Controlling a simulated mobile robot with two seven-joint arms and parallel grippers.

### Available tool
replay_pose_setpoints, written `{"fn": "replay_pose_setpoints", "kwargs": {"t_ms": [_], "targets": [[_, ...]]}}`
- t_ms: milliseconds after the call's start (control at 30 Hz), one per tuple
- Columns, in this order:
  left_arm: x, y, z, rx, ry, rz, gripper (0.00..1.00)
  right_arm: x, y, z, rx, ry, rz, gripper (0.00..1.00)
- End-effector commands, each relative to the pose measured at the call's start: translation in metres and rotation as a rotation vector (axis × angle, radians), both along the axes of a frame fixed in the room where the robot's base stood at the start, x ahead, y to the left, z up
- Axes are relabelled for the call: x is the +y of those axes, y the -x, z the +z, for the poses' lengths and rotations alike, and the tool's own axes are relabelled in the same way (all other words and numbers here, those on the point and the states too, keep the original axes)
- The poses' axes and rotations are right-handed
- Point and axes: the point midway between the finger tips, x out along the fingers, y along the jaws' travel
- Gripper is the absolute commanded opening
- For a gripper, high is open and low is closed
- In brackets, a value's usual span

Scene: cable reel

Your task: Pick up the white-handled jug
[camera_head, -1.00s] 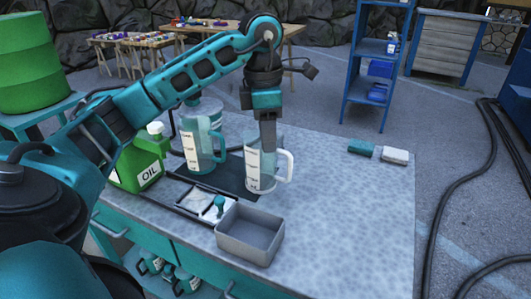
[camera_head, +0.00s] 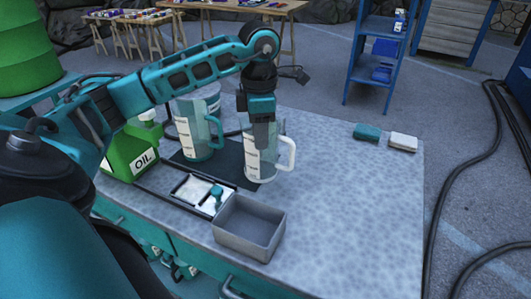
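The white-handled jug (camera_head: 261,166), clear with a white base and measuring marks, stands upright at the right edge of a dark mat (camera_head: 223,176) on the workbench. Its white handle points right. My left gripper (camera_head: 264,138) points straight down at the jug, with its fingers at or inside the rim. The finger tips are partly hidden, so I cannot tell whether they grip the wall. A teal-handled jug (camera_head: 199,140) stands upright just to the left on the same mat. My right gripper is not in view.
A green oil can (camera_head: 127,158) stands at the left. A grey open box (camera_head: 249,227) and a tray with a teal-topped item (camera_head: 203,193) sit in front. The bench's right side is clear.

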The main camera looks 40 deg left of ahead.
Motion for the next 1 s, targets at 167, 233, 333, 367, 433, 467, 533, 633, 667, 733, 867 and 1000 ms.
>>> {"fn": "replay_pose_setpoints", "kwargs": {"t_ms": [167,233,333,367,433,467,533,633,667,733,867,1000], "targets": [[-0.001,-0.002,-0.025,0.007,0.001,-0.001,0.35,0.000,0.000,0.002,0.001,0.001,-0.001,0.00],[-0.001,-0.003,-0.036,0.006,0.001,-0.001,0.35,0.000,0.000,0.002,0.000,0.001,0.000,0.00],[0.000,-0.003,-0.046,0.003,0.001,-0.001,0.35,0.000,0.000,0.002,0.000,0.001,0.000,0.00],[0.000,-0.003,-0.048,0.003,0.001,-0.001,0.35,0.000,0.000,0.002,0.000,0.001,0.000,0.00],[0.000,-0.003,-0.051,0.003,0.000,-0.001,0.35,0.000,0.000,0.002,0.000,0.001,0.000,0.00],[0.000,-0.003,-0.051,0.002,0.001,-0.001,0.35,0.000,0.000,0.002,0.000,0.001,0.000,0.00],[0.000,-0.003,-0.051,0.002,0.001,-0.001,0.35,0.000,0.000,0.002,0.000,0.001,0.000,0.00],[0.000,-0.003,-0.051,0.002,0.001,-0.001,0.35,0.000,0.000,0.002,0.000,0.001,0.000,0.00],[0.000,-0.003,-0.051,0.002,0.001,-0.001,0.32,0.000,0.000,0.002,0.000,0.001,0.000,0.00],[0.000,-0.003,-0.051,0.002,0.001,-0.001,0.25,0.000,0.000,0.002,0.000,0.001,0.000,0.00],[0.000,-0.003,-0.050,0.001,0.002,-0.001,0.13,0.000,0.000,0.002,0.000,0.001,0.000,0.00],[0.000,-0.003,-0.050,0.001,0.001,-0.001,0.00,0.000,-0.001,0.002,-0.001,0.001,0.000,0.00]]}}
